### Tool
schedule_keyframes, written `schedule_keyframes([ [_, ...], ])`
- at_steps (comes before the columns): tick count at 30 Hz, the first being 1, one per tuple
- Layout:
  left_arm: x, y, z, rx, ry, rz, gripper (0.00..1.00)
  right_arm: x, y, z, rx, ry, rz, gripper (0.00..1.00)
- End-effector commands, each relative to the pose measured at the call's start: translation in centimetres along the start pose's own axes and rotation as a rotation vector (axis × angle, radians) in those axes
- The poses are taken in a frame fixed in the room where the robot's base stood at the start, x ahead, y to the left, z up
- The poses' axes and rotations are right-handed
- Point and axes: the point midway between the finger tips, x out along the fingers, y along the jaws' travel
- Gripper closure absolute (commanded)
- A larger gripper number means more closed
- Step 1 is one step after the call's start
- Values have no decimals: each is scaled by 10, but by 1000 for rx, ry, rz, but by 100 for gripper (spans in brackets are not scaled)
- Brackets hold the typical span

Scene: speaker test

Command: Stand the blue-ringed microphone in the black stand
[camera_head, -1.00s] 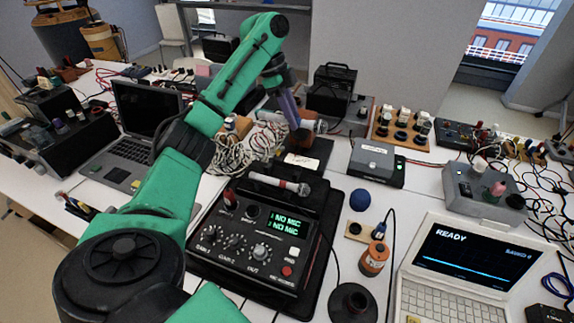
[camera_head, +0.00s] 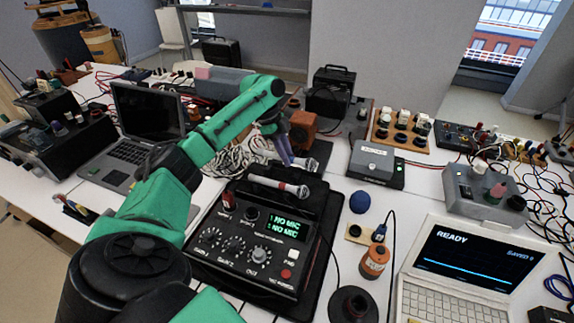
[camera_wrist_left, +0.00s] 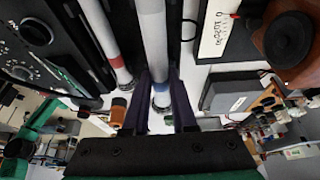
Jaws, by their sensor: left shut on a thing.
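My left gripper (camera_head: 294,160) is low over the black rack behind the grey mixer box. In the left wrist view its purple fingers (camera_wrist_left: 160,98) are shut on the blue-ringed microphone (camera_wrist_left: 154,40), one on each side of its pale body near the blue ring. In the head view that microphone is mostly hidden by the gripper. A second microphone with a red ring (camera_head: 278,187) lies beside it, nearer the mixer; it also shows in the left wrist view (camera_wrist_left: 104,38). The black stand (camera_head: 340,298), a round base with a raised cup, is empty at the front. My right gripper is out of view.
The mixer (camera_head: 250,245) displays NO MIC. A cable runs down beside the stand.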

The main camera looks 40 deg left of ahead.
Motion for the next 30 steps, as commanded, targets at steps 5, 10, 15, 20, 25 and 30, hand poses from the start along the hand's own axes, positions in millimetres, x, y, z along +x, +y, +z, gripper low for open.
schedule_keyframes([
  [5,26,0,10,-1,2,3,100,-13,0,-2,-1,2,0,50],
  [10,40,0,16,2,0,-2,100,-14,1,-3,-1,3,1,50],
  [15,41,0,17,2,0,-1,100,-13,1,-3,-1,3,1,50],
  [20,46,0,18,1,1,-1,100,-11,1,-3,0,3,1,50],
  [25,46,0,19,1,0,-1,45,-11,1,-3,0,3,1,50],
  [30,46,0,19,1,0,-1,45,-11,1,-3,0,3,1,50],
])
